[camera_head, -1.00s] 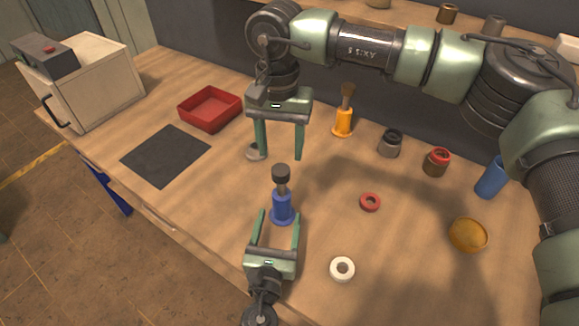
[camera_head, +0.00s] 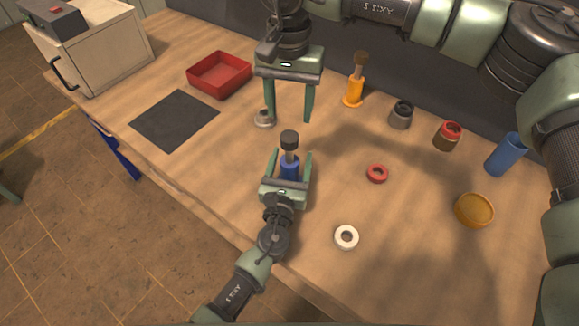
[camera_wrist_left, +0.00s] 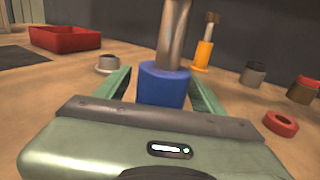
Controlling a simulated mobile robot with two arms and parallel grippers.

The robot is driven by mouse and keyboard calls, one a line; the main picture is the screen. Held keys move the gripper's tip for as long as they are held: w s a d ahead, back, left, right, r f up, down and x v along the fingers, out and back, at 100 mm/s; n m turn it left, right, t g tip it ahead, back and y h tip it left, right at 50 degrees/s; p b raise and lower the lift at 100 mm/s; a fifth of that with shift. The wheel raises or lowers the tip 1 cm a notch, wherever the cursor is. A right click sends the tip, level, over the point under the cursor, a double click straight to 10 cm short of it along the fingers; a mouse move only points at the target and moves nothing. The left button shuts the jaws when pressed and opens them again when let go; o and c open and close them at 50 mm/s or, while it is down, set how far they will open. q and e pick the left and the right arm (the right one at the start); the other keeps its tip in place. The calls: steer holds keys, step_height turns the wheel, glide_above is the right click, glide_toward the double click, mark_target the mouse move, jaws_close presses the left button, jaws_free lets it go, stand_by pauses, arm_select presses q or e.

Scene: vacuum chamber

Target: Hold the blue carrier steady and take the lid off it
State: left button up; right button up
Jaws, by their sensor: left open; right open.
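The blue carrier (camera_head: 289,167) stands upright on the wooden bench, with a grey metal stem and a dark cap (camera_head: 289,138) on top. In the left wrist view the blue base (camera_wrist_left: 163,86) and stem show, but the cap is out of frame. My left gripper (camera_head: 291,164) is open, with its fingers on either side of the blue base; I cannot tell if they touch it. My right gripper (camera_head: 289,118) is open and empty, pointing down above the bench, behind and above the carrier.
A red tray (camera_head: 219,88) and dark mat (camera_head: 175,121) lie left. Jars, a blue cup (camera_head: 506,155) and an amber bowl (camera_head: 474,210) stand right.

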arm_select(q)
jaws_close()
